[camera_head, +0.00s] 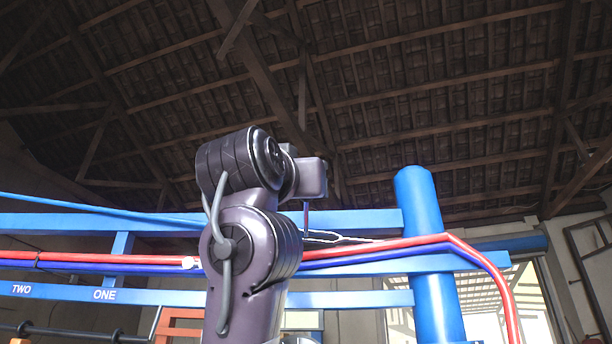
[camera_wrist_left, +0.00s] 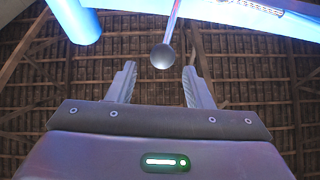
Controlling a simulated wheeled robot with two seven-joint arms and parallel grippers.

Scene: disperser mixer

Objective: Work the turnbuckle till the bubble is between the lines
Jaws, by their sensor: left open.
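My left gripper (camera_wrist_left: 160,66) is open in the left wrist view, its two grey fingers apart. Between and just beyond the fingertips is a dark round knob (camera_wrist_left: 162,57) on the end of a thin rod (camera_wrist_left: 172,22) that runs up out of the picture. The fingers do not appear closed on it; whether they touch it I cannot tell. In the head view my raised arm stands in the middle and its fingers are not discernible. I cannot clearly identify the turnbuckle, and no bubble or lines can be made out. My right gripper is not in view.
In the head view a blue post (camera_head: 433,270) stands right of my arm. Blue horizontal beams (camera_head: 350,222), a red pipe (camera_head: 100,258) and a blue pipe (camera_head: 110,268) run across behind the arm. Labels ONE and TWO mark the lower beam (camera_head: 160,297). The space above is open to the roof.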

